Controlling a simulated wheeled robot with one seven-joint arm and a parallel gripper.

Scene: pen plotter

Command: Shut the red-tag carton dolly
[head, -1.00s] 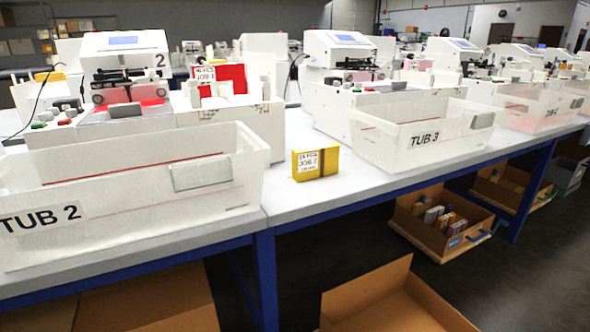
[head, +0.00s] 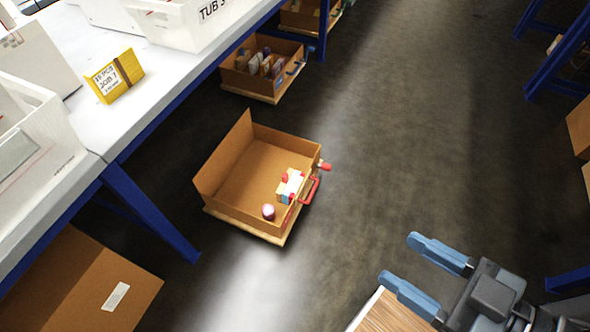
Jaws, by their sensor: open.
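The red-tag carton dolly (head: 275,232) is on the dark floor in the middle of the head view, standing out from the blue-legged bench. It is an open brown carton on a pale wooden base. A red handle (head: 310,191) and a red tag (head: 324,166) are on its right side. A white and red item (head: 290,185) and a small purple-white item (head: 268,212) lie inside. My gripper (head: 408,262) is open and empty at the lower right, apart from the dolly and to the right of its handle.
A blue-handled carton dolly (head: 262,70) with several items stands farther back under the bench. Another brown carton (head: 75,285) is at lower left. The bench top (head: 130,105) bears a yellow job box (head: 115,76). The floor (head: 400,120) right of the dolly is clear.

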